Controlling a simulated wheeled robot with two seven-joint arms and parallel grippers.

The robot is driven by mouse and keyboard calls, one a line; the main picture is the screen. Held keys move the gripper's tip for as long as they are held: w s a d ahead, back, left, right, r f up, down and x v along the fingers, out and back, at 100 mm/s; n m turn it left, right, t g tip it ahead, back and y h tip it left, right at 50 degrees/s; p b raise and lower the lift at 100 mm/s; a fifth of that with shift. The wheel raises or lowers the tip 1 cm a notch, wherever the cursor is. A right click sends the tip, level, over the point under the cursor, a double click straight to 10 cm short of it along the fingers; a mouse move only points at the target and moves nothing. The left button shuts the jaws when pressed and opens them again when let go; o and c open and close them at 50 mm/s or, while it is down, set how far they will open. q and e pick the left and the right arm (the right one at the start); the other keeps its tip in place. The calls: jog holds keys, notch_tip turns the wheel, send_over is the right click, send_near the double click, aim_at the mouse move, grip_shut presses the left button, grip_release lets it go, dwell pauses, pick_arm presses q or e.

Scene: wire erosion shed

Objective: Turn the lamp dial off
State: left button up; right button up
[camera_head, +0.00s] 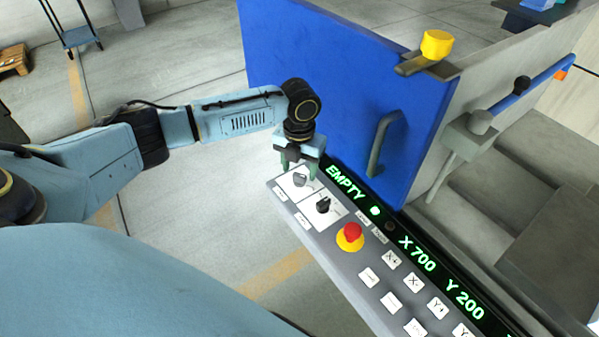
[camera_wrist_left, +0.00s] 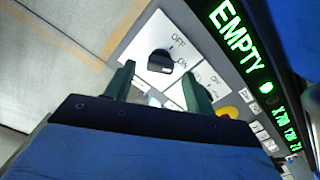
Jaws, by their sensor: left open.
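My left gripper (camera_head: 299,168) is open and empty, pointing down over the far left end of the control panel. A dial (camera_head: 300,180) on a white plate sits just at its fingertips. In the left wrist view the open fingers (camera_wrist_left: 159,72) straddle the line to this black dial (camera_wrist_left: 160,62), whose plate reads OFF and ON; I cannot tell whether they touch it. A second black dial (camera_head: 323,205) sits beside it towards the red button. I cannot read which plate names the lamp, nor the dial's exact setting. My right gripper is out of view.
A red stop button (camera_head: 352,231) on a yellow base and several white keys lie further along the panel (camera_head: 330,243). A green-lettered display (camera_head: 345,183) runs behind. A blue door (camera_head: 340,90) with a grey handle (camera_head: 382,140) stands close behind the gripper.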

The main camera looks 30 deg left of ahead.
pick_arm(q)
jog(key=shift+f, duration=1)
jog(key=c, duration=1)
jog(key=shift+r+n+p, duration=0.2)
jog(key=shift+n+p, duration=0.6)
jog(key=shift+p, duration=0.3)
jog(key=n+p, duration=0.4)
jog(key=shift+w, duration=0.1)
jog(key=n+p, duration=0.2)
jog(key=n, duration=0.1)
jog(key=shift+f+n+p, duration=0.1)
jog(key=shift+n+p, duration=1)
jog(key=shift+n, duration=0.5)
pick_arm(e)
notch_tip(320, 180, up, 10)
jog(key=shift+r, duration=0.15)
pick_arm(q)
jog(key=shift+n, duration=0.3)
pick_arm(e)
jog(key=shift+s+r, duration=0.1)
